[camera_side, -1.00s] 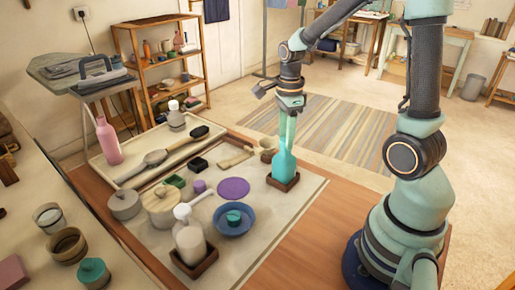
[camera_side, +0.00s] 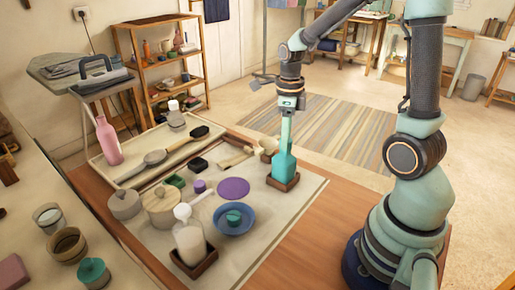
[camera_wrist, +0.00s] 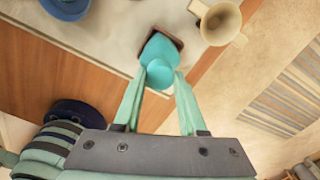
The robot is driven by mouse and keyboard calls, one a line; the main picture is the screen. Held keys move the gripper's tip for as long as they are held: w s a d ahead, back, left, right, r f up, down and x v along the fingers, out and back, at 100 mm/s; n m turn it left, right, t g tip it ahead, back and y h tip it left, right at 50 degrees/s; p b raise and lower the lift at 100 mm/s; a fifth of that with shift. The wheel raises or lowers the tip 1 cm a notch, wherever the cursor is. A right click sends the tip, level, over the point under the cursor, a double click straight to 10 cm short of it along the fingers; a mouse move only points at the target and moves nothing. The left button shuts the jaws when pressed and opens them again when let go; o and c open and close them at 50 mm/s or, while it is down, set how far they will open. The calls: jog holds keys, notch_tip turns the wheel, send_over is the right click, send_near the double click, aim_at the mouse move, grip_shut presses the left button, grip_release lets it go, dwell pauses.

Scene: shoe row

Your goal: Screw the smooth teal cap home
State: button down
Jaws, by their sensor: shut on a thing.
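A teal bottle (camera_side: 284,168) stands upright in a small brown square holder (camera_side: 283,184) near the right edge of the pale mat. My gripper (camera_side: 287,146) points straight down over it, with its fingers at the bottle's top. In the wrist view, my gripper (camera_wrist: 160,84) is shut with one fingertip on each side of the round smooth teal cap (camera_wrist: 160,73), which sits on top of the teal bottle (camera_wrist: 158,48). The thread and any gap under the cap are hidden.
A beige cup (camera_side: 268,147) stands close behind the bottle. A blue bowl (camera_side: 220,229) with a small teal piece in it and a white pump bottle (camera_side: 189,243) in a brown holder stand to the left. A purple disc (camera_side: 233,187) lies flat between.

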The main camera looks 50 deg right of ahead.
jog(key=shift+m, duration=0.4)
jog(key=m, duration=0.3)
jog(key=c, duration=0.7)
grip_release()
